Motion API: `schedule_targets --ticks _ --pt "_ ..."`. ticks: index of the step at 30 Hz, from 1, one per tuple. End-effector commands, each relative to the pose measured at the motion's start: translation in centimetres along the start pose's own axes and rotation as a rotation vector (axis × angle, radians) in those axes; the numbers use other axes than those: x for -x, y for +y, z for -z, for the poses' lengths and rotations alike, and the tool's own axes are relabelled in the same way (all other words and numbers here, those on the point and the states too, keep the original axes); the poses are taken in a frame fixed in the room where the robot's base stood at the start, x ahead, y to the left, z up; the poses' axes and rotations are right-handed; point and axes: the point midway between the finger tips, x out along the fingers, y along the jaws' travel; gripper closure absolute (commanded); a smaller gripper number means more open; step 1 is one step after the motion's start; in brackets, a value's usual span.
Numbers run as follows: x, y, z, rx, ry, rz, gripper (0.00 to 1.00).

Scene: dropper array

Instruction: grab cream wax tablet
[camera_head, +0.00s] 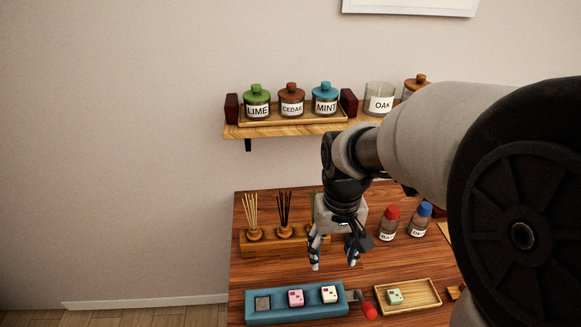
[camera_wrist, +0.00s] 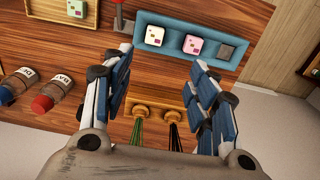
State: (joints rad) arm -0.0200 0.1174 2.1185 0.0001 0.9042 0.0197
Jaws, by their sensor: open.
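The cream wax tablet (camera_head: 329,294) sits near the right end of the blue tray (camera_head: 257,316), beside a pink tablet (camera_head: 296,298). In the wrist view the cream tablet (camera_wrist: 155,36) lies beyond the fingertips, a little left of the middle of the gap between them. My gripper (camera_head: 334,262) is open and empty, pointing down above the table behind the tray. Its two fingers (camera_wrist: 162,58) also show spread wide in the wrist view. The gripper is apart from the tablet.
A dark grey square (camera_head: 263,303) is at the tray's left end. A red-ended tool (camera_head: 369,311) lies at its right, before a wooden tray (camera_head: 437,303) with a mint tablet (camera_head: 395,296). Reed diffusers (camera_head: 254,233) and bottles (camera_head: 389,224) stand behind. Labelled jars (camera_head: 291,101) are on a shelf.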

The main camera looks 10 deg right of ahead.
Motion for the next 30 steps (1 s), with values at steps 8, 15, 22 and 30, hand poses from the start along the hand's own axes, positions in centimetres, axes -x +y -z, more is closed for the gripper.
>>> schedule_targets --ticks 8,15,22,30 --pt "-5.9 0.0 -0.2 0.000 -0.006 0.000 0.47" --pt "-10.5 0.1 -0.2 0.000 -0.005 0.000 0.47" --pt "-12.0 0.1 -0.2 0.000 -0.002 0.000 0.47" --pt "-15.1 0.7 -0.5 -0.002 -0.004 0.000 0.47"
